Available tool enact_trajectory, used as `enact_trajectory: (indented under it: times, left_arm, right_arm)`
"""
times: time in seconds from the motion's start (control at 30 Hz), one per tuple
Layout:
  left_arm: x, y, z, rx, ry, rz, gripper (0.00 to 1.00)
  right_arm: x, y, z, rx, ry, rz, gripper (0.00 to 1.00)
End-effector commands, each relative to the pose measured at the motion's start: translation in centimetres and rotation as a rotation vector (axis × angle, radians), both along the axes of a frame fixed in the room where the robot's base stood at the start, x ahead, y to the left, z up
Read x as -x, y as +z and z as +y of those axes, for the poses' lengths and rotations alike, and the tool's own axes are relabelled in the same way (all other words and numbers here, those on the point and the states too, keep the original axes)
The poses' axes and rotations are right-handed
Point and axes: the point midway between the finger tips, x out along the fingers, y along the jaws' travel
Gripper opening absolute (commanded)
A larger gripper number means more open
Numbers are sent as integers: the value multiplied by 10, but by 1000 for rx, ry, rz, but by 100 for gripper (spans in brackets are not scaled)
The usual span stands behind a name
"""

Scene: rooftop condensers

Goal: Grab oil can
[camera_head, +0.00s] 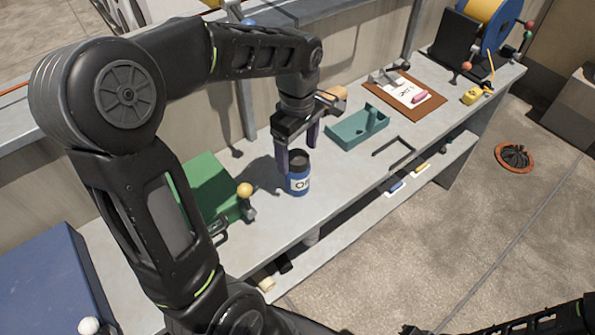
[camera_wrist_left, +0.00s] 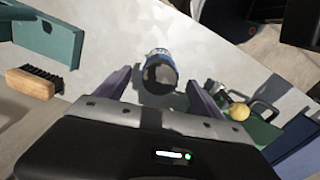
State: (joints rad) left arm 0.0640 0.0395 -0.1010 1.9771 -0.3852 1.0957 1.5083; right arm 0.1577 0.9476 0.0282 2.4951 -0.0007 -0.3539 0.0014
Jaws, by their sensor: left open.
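The oil can (camera_head: 299,182) is a small blue can with a dark top and a white label with dark letters. It stands upright on the grey bench, and it also shows in the left wrist view (camera_wrist_left: 159,68). My left gripper (camera_head: 297,155) is open just above and around the can's top, its fingers pointing down. In the left wrist view the can lies between and beyond the two fingertips (camera_wrist_left: 164,84), with gaps at both sides. My right gripper cannot be made out; only dark arm parts show at the lower right of the head view.
A green box (camera_head: 205,185) and a yellow-knobbed clamp (camera_head: 246,203) stand left of the can. A teal tray (camera_head: 358,128) is to its right, with a wood-backed brush (camera_wrist_left: 30,83) nearby. A brown clipboard (camera_head: 425,103) and cable reel (camera_head: 490,15) are farther right.

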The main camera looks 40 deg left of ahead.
Motion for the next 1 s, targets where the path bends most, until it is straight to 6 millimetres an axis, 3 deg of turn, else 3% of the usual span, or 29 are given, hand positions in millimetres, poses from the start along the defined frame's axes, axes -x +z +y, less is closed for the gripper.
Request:
enact_trajectory:
  times: [0.4,1.0]
  left_arm:
    - [0,-49,1,0,1,3,79]
    - [0,-49,1,0,0,1,79]
  right_arm:
    - [1,9,-1,2,-1,4,0]
    - [1,9,-1,2,-1,4,0]
